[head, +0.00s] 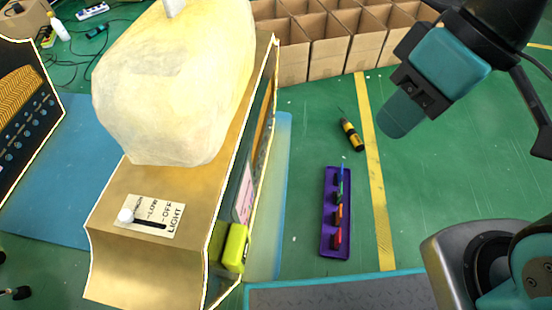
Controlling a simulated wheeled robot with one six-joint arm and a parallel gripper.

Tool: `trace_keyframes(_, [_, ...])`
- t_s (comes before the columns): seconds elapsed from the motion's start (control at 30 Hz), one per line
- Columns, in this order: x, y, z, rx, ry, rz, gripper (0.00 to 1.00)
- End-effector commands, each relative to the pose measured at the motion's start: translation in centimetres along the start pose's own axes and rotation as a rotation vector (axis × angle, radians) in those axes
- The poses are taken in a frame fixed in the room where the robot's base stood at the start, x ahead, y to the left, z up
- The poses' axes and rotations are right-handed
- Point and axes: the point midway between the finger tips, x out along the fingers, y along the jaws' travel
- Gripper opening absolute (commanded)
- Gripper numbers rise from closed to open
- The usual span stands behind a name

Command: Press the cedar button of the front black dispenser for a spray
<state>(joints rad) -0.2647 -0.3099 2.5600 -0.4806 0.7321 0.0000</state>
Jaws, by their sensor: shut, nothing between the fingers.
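A black panel with a gold ribbed patch and several small blue-grey buttons (22,125) stands at the left edge, partly cut off. It may be a black dispenser. Its button labels are too small to read, so I cannot tell which is cedar. My gripper (393,122) is at the upper right, teal and black, shut and empty, pointing down and left. It is far from the black panel and touches nothing that I can see.
A tan box with a LIGHT slider (150,217) bears a large pale lamp (178,85) and fills the centre left. Its dark right side shows edge-on, with a yellow-green block (234,247). A purple tray (329,235) and a screwdriver (351,134) lie on the green floor. Cardboard compartments (333,45) stand behind.

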Motion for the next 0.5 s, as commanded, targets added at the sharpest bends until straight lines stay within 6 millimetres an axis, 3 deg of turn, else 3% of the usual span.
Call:
trace_keyframes(0.3, [0.4, 0.2, -0.4, 0.006, 0.005, -0.004, 0.0])
trace_keyframes(0.4, [1.8, 1.1, -2.0, 0.034, 0.025, -0.024, 0.0])
trace_keyframes(0.5, [4.7, 2.8, -5.2, 0.086, 0.07, -0.061, 0.0])
